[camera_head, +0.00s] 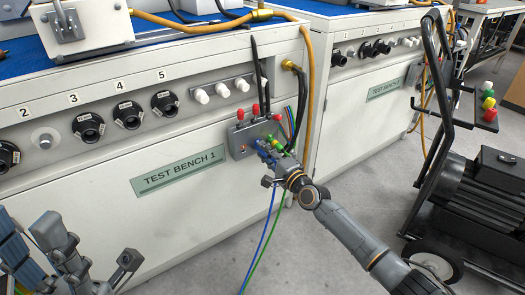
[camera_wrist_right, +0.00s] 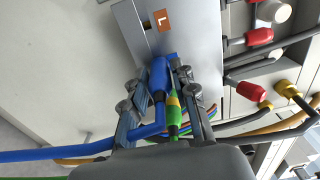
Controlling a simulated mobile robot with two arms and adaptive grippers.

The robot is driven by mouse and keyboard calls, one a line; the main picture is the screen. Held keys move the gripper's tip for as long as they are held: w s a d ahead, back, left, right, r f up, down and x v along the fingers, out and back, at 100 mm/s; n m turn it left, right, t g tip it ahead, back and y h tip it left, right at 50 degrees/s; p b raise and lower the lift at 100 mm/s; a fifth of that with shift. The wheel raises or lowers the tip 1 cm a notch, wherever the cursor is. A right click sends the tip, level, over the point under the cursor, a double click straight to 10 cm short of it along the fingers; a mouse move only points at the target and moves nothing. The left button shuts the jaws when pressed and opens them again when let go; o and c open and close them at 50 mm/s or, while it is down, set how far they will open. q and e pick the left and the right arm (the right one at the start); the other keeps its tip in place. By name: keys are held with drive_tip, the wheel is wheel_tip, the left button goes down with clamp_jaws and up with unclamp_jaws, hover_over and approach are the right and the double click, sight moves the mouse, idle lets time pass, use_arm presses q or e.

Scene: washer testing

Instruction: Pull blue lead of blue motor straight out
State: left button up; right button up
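The blue lead's plug (camera_wrist_right: 160,76) is at the grey connection box (camera_wrist_right: 128,20), which carries a label "L"; its cable runs off to the left. A green-yellow plug (camera_wrist_right: 174,108) sits right beside it. My right gripper (camera_wrist_right: 163,82) has its fingers on either side of the blue plug, with the green-yellow plug close by; whether they press on the blue plug is unclear. In the head view, my right gripper (camera_head: 271,158) is at the box (camera_head: 246,134) and covers part of the plugs. Parts of my left gripper (camera_head: 88,258) show at the lower left; its fingertips are unclear.
The box is on the front of Test Bench 1 (camera_head: 80,195), with red plugs (camera_wrist_right: 259,37) and dark cables close by. Blue (camera_head: 262,240) and green leads hang towards the floor. A cart with a dark motor (camera_head: 478,195) stands at the right. Grey floor (camera_head: 350,185) is open between.

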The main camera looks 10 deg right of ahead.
clamp_jaws()
drive_tip(key=shift+s+d, duration=0.15)
drive_tip(key=shift+s, duration=0.2)
drive_tip(key=shift+p+v, duration=0.9)
drive_tip(key=shift+v, duration=1.15)
